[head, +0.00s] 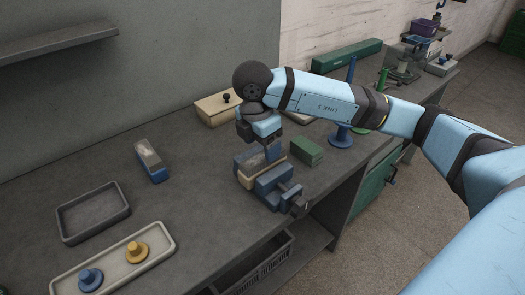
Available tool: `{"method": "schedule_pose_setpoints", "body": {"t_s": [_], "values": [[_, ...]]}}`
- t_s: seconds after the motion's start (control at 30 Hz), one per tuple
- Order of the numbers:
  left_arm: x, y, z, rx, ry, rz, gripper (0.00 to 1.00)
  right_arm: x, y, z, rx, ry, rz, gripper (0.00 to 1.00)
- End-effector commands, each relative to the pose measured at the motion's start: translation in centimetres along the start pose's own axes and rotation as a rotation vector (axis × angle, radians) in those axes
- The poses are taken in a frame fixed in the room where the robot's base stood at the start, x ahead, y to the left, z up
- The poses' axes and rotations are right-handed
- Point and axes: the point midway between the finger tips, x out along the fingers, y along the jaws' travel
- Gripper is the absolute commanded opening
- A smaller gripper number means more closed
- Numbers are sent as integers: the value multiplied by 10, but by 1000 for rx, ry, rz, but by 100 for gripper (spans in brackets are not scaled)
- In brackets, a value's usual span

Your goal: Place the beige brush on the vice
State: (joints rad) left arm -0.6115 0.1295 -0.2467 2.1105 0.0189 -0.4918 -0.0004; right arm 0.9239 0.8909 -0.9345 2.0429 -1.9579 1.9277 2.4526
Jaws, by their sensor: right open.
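The blue vice (272,179) stands near the front edge of the bench, with its dark screw end toward the edge. A beige block, which looks like the beige brush (246,181), shows at the vice's left side, directly below my right gripper. The gripper and the vice partly hide it, so I cannot tell whether it rests on the vice or against it. My right gripper (262,150) points down over the vice and is open, its fingertips close to the block and the vice. My left gripper is not in view.
A green block (306,151) lies right of the vice. A beige lidded box (217,108) stands behind. Bare bench lies between.

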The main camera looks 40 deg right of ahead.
Motion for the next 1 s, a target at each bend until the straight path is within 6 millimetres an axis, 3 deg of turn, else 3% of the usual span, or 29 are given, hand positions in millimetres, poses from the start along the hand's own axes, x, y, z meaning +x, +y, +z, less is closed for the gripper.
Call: {"method": "schedule_pose_setpoints", "body": {"t_s": [0.2, 0.4, 1.0], "values": [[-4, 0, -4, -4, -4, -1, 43, -53, 1, 0, -1, -1, 5, 74], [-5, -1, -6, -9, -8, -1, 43, -79, 0, 0, -1, -1, 2, 74], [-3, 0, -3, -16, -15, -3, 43, -85, 0, 0, 0, 0, 0, 74]]}}
